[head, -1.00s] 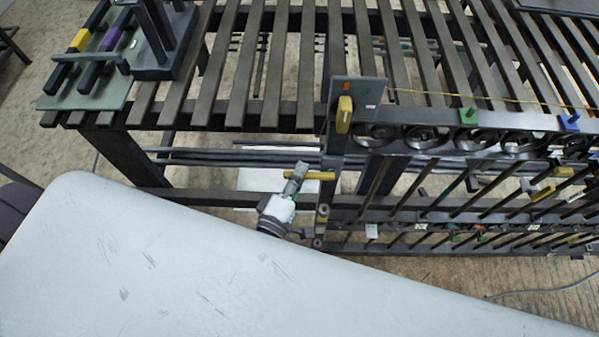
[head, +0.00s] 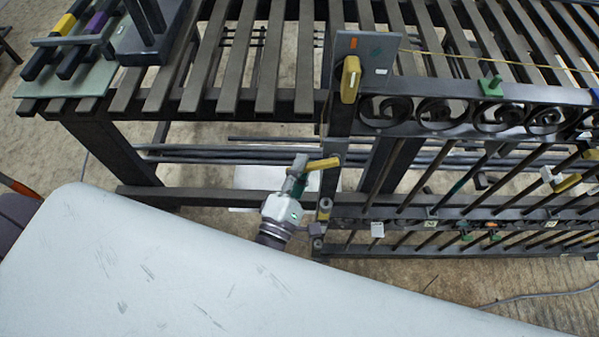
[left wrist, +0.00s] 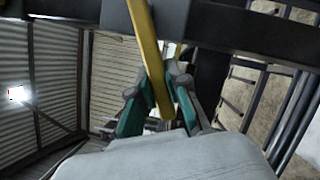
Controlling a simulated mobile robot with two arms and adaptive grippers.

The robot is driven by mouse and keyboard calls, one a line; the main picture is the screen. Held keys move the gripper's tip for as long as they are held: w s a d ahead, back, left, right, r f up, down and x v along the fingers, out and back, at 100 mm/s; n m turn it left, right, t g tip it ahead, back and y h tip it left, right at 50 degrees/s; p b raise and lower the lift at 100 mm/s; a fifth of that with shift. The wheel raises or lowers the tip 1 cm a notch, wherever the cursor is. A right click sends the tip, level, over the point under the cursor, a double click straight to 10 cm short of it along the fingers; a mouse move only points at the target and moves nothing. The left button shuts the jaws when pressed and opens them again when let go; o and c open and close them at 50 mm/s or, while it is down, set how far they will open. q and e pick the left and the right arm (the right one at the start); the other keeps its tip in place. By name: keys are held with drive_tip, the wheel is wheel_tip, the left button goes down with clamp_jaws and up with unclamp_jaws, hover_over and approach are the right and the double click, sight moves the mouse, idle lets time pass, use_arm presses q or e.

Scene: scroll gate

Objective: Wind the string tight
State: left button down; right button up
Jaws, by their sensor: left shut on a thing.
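A thin yellow string (head: 480,62) runs to the right from a grey plate (head: 378,52) on top of the dark gate post (head: 338,112). A short upright yellow handle (head: 350,80) sits on the plate's front. Lower on the post, a yellow bar (head: 326,163) sticks out to the left, tilted slightly. My left gripper (head: 303,168) is shut on this bar near its left end. In the left wrist view the bar (left wrist: 148,45) passes between the teal-padded fingers (left wrist: 158,105). My right gripper is not in view.
The gate's scroll rail (head: 450,92) carries a green clip (head: 490,86), with rods and small tags below. A slatted table (head: 270,60) stands behind, with a green board (head: 60,84) at its left. A large pale surface (head: 170,260) fills the front left.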

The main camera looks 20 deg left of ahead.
use_arm(q)
drive_tip(key=shift+d+f+n+t+b, duration=0.35)
drive_tip(key=shift+f+n+b, duration=0.3)
drive_tip(key=shift+n+b, duration=0.6)
drive_tip(key=c, duration=1.1)
unclamp_jaws()
drive_tip(key=shift+r+y, duration=0.1)
drive_tip(key=shift+y, duration=0.2)
drive_tip(key=v, duration=1.2)
